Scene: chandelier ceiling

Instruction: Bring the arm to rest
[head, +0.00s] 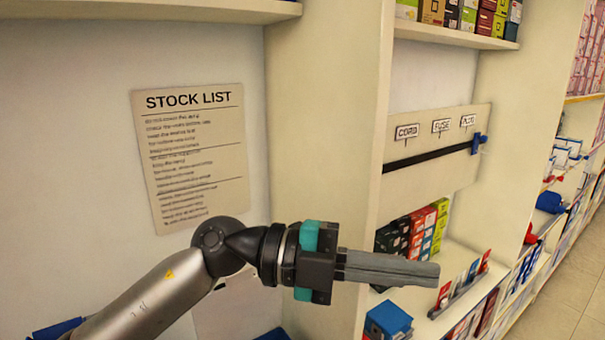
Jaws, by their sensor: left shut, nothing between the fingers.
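My left arm (150,302) comes in from the lower left of the head view. Its gripper (436,273) is shut and empty, with the fingers together and pointing right. The gripper is in front of the shelf upright and the lower shelf with small boxes. From this view I cannot tell how far it is from them. My right gripper does not show.
A stock list (192,150) hangs on the wall at left. A label board (440,150) reads CORD, FUSE and a third word. Coloured boxes (413,232) stand on the lower shelf, with a blue box (388,319) below. Open floor (570,310) shows at right.

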